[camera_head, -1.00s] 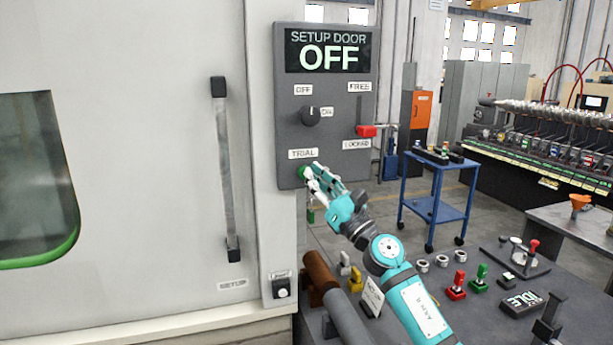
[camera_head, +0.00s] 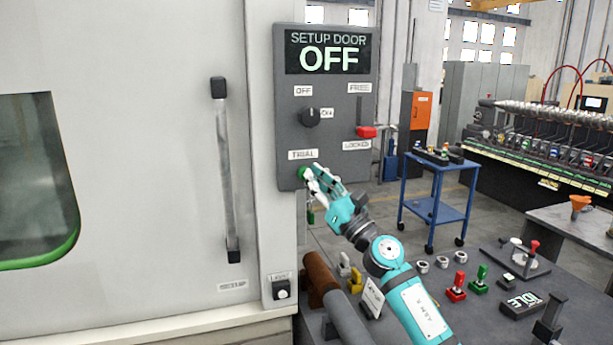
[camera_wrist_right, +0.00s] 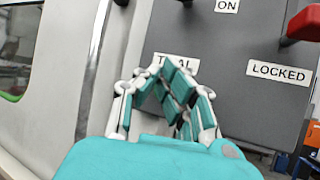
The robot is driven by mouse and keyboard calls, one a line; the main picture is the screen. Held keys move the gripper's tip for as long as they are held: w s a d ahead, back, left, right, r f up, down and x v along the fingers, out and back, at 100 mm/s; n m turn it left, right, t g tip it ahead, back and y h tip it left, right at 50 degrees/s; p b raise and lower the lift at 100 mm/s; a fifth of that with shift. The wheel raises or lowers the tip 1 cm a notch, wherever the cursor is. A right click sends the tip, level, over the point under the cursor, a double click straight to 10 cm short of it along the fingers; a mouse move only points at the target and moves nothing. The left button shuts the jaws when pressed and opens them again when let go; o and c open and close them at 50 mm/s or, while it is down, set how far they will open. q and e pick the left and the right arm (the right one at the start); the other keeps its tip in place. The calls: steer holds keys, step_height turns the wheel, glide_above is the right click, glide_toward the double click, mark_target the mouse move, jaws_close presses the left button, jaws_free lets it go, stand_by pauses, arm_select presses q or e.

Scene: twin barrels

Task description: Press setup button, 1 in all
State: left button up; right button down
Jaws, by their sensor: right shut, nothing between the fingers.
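The setup door panel (camera_head: 335,131) is a grey box on the machine front, with a display (camera_head: 328,52) reading "SETUP DOOR OFF". Below its "TRIAL" label (camera_head: 303,155) is a green button (camera_head: 303,173). My right gripper (camera_head: 311,178) is shut and empty, its fingertips at the green button and partly covering it. I cannot tell if they touch it. In the right wrist view the closed fingers (camera_wrist_right: 172,75) point at the panel just below the "TRIAL" label, and the button is hidden. My left gripper is not in view.
A black knob (camera_head: 311,117) and a red lever (camera_head: 366,132) sit higher on the panel. A door handle (camera_head: 227,170) stands to the left. The bench below holds red (camera_head: 457,288) and green (camera_head: 479,280) plungers and an "IDLE" box (camera_head: 521,304). A blue cart (camera_head: 437,205) stands behind.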

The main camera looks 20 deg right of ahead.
steer(key=shift+w+b, duration=0.4)
steer(key=shift+w, duration=0.05)
steer(key=shift+w+b, duration=0.6)
steer(key=shift+b, duration=0.1)
stand_by(0.8)
steer(key=shift+s, duration=0.1)
steer(key=shift+s+p, duration=0.8)
steer(key=shift+s, duration=0.15)
